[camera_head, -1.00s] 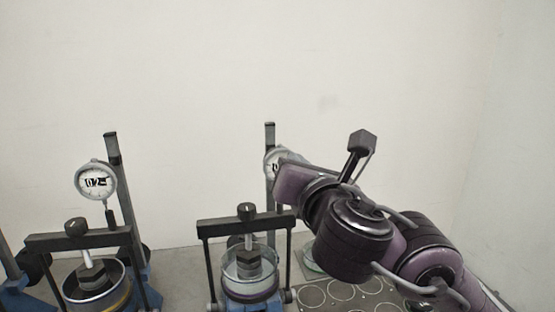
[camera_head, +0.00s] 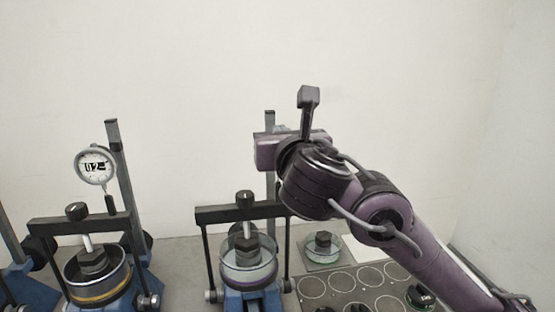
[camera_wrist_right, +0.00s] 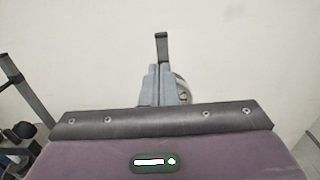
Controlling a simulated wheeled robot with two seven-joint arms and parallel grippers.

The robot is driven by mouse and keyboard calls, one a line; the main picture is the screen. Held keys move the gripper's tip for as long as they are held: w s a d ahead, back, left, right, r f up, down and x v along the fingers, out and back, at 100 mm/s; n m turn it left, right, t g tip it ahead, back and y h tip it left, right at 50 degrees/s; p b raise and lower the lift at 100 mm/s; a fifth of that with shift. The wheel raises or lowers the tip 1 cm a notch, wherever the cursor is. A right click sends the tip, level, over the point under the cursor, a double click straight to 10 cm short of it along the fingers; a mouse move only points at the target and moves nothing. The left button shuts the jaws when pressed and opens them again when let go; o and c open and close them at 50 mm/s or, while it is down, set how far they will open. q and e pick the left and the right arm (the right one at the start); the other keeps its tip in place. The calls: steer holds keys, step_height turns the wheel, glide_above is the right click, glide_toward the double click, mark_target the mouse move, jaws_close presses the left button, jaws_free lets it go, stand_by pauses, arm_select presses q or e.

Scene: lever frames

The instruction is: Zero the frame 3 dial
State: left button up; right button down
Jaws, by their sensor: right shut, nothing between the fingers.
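The dial of the right-hand lever frame is hidden behind my right gripper in the head view. Only the upper part of that frame's post (camera_head: 270,122) shows above the gripper. In the right wrist view, the round rim of a dial (camera_wrist_right: 184,90) shows partly, just right of and behind the fingers. My right gripper (camera_wrist_right: 160,84) is shut and empty, its fingers pointing at the dial and post. I cannot tell whether they touch the dial. The left-hand frame's dial (camera_head: 95,166) is in plain view, its face marked with what looks like 02. My left gripper is not in view.
The right-hand frame has a dark crossbar (camera_head: 226,214) and a glass cell (camera_head: 248,268) below. The left-hand frame's crossbar (camera_head: 55,226) and cell (camera_head: 98,280) stand left. A clear dish (camera_head: 323,246) and a board with round recesses (camera_head: 342,284) lie at the right.

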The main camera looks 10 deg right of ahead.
steer(key=shift+w, duration=0.35)
steer(key=shift+f+b, duration=0.3)
stand_by(0.4)
steer(key=shift+d+p, duration=0.15)
steer(key=shift+p, duration=0.15)
stand_by(0.3)
steer(key=s+p, duration=0.4)
steer(key=s, duration=0.2)
steer(key=shift+r, duration=0.45)
steer(key=shift+f, duration=0.1)
